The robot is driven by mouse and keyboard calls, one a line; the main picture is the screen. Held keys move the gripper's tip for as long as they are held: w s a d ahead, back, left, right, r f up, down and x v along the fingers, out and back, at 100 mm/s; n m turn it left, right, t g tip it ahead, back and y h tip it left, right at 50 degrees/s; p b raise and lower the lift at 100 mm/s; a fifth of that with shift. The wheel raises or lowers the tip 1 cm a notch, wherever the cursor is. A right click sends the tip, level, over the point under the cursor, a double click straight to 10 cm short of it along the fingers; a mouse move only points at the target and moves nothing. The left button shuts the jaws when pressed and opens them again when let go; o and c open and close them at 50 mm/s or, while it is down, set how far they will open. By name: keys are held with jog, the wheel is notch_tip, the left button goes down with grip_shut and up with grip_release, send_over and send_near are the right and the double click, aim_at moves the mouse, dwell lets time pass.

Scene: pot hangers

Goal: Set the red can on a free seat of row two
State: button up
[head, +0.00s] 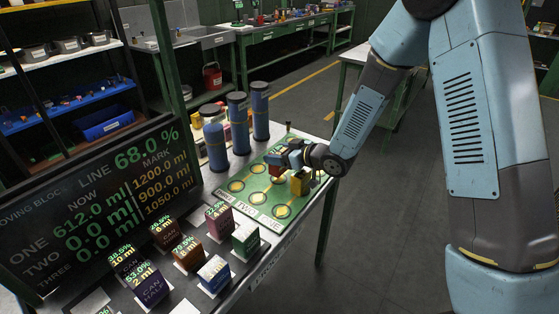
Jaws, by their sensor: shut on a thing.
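A green board (246,205) with several yellow ring seats lies on the bench in the head view. The ring seats on its near side look empty. My gripper (279,160) is low over the far part of the board, shut on a small red thing (274,170), which I take for the red can. The fingers and wrist hide most of it, and I cannot tell whether it touches the board.
Several labelled blocks (188,252) stand on white cards left of the board. Tall blue cylinders (238,122) stand behind it. A dark display (100,200) leans at the left, showing row two at 0.0 ml. Floor to the right is clear.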

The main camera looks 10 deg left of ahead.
notch_tip(320, 180, down, 3)
jog(key=shift+s+r, duration=0.15)
jog(key=shift+s+a, duration=0.1)
jog(key=o, duration=1.3)
jog(key=v, duration=1.2)
